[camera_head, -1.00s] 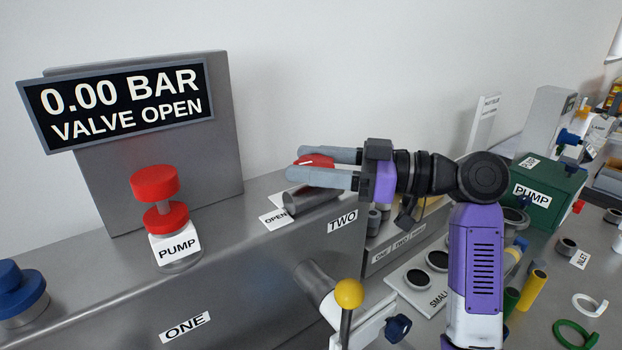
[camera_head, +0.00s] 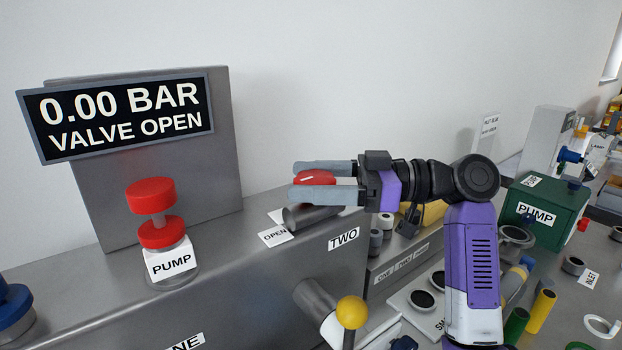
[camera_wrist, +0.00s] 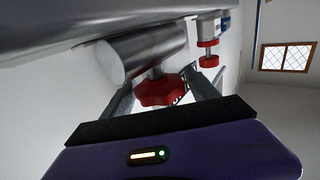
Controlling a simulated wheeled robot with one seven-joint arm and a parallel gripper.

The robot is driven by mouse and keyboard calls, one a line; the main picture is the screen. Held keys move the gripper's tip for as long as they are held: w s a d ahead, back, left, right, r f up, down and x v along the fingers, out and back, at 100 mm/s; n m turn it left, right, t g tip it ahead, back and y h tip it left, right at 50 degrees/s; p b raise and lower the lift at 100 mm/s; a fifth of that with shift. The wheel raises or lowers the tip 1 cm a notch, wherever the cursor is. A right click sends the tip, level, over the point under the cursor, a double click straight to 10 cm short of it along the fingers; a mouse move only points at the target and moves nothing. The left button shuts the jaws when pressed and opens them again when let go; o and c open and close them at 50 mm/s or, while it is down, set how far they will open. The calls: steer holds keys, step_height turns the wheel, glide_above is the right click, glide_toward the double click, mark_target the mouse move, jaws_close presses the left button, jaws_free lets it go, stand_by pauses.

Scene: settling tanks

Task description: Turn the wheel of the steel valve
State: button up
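The steel valve is a lying grey cylinder (camera_head: 308,216) on top of the steel housing, with a red wheel (camera_head: 314,178) above it. The wheel has a lobed rim in the wrist view (camera_wrist: 160,91), with the cylinder (camera_wrist: 140,54) behind it. My gripper (camera_head: 325,181) reaches in from the right, with one finger on each side of the wheel. In the wrist view narrow gaps seem to show between the wheel and the fingers, so it looks open around the wheel. The far finger is partly hidden. A display (camera_head: 122,115) reads 0.00 BAR, VALVE OPEN.
A red pump knob (camera_head: 153,210) stands left of the valve, with a blue knob (camera_head: 14,307) at the left edge. A yellow-ball lever (camera_head: 351,313) rises in front. A green pump box (camera_head: 545,208) and loose parts lie right. A wall runs behind.

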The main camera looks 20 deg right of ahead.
steer(key=shift+o, duration=0.2)
steer(key=shift+d, duration=0.1)
steer(key=b+v, duration=0.1)
steer(key=v, duration=0.6)
steer(key=shift+s+d, duration=0.25)
